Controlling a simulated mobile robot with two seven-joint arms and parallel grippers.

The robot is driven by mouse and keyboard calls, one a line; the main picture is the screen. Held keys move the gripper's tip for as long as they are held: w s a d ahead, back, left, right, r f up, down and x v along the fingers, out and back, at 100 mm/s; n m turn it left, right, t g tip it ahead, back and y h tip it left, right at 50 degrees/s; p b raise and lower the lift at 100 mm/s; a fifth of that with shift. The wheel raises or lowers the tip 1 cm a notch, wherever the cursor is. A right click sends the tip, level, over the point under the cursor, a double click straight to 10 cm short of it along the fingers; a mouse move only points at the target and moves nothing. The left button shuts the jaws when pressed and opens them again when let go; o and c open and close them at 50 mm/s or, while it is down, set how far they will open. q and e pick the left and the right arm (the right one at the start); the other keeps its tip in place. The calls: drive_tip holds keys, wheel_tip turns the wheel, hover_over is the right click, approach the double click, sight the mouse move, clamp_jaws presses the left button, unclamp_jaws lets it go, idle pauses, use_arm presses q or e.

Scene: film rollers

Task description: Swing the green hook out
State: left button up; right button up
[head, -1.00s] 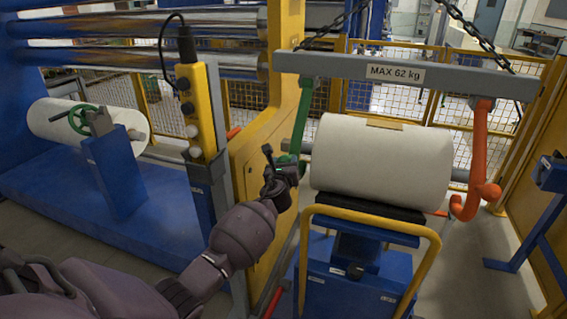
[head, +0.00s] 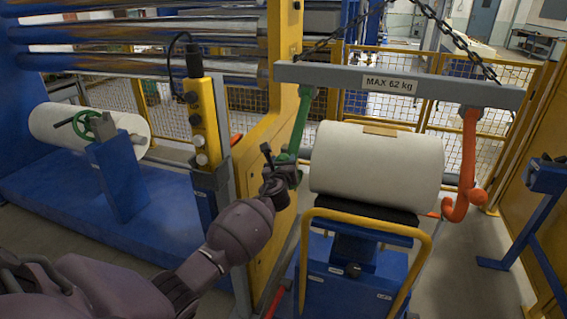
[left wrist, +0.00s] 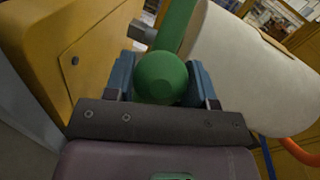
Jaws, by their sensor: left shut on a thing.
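The green hook (head: 301,122) hangs from the left end of the grey lifting beam (head: 350,77), left of the white film roll (head: 375,165). My left gripper (head: 284,178) is shut on the lower end of the green hook. In the left wrist view the hook's round green knob (left wrist: 161,77) sits between the two blue fingers, with the roll (left wrist: 250,60) close on the right. The hook slants down and left, its lower end apart from the roll's near end. The orange hook (head: 467,165) hangs at the beam's right end. My right gripper is not in view.
The roll rests on a blue lift cart (head: 345,285) with a yellow handle (head: 372,226). A yellow machine frame (head: 262,165) stands close left of my gripper. A yellow control box (head: 203,120) hangs farther left. Chains (head: 440,22) hold the beam.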

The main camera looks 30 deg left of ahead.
use_arm(q)
drive_tip(key=o, duration=1)
drive_tip(key=shift+r, duration=0.4)
drive_tip(key=shift+o, duration=1.2)
drive_tip(key=shift+f, duration=0.15)
drive_tip(key=v, duration=1.1)
drive_tip(key=shift+p, duration=0.4)
drive_tip(key=shift+w, duration=0.1)
